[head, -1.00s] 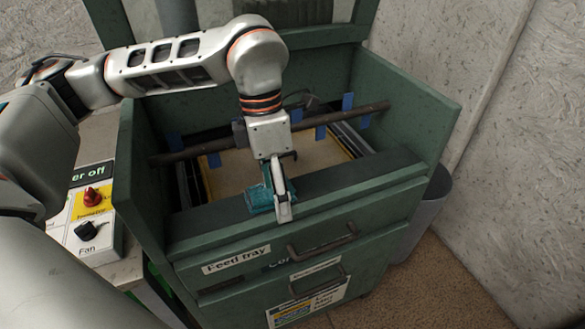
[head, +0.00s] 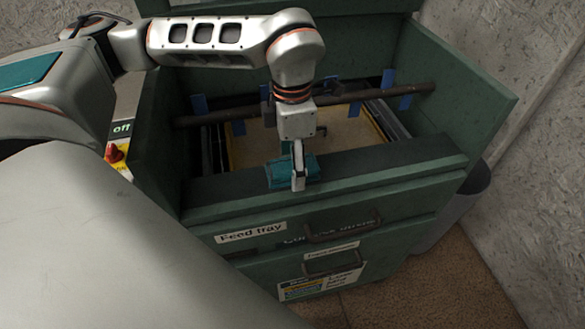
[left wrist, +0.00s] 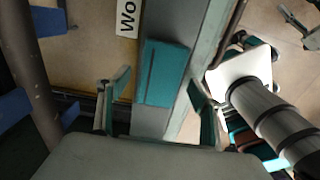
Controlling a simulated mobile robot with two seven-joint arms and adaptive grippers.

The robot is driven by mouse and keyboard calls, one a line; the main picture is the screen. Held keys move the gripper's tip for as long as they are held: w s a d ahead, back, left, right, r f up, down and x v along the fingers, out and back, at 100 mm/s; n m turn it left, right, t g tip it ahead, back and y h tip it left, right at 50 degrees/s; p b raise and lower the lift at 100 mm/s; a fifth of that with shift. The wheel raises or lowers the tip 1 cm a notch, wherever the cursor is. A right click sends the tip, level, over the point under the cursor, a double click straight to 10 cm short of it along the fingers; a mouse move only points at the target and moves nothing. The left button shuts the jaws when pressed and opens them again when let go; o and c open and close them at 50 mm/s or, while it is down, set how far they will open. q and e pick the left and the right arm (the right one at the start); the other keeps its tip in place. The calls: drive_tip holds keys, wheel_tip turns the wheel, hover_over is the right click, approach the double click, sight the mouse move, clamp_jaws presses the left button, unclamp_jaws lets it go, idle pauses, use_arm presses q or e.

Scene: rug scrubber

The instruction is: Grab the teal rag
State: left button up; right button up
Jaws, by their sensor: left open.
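The teal rag (head: 281,173) lies on the front ledge of the green machine. In the left wrist view the rag (left wrist: 163,74) is a flat, folded teal rectangle on the ledge. My left gripper (head: 298,178) is above the ledge at the rag, and one finger covers part of the rag in the head view. In the left wrist view its fingers (left wrist: 158,84) are spread apart, one on each side of the rag, with nothing held. I cannot tell whether the fingers touch it. My right gripper is not in view.
The green machine (head: 485,95) has raised side walls, a dark bar (head: 390,98) across its inside and blue tabs. Drawers with handles (head: 343,228) are below the ledge. A grey bin (head: 470,195) stands to the right. A red knob (head: 115,153) is on the left panel.

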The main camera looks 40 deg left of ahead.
use_arm(q)
drive_tip(key=c, duration=1.2)
drive_tip(key=shift+r, duration=0.1)
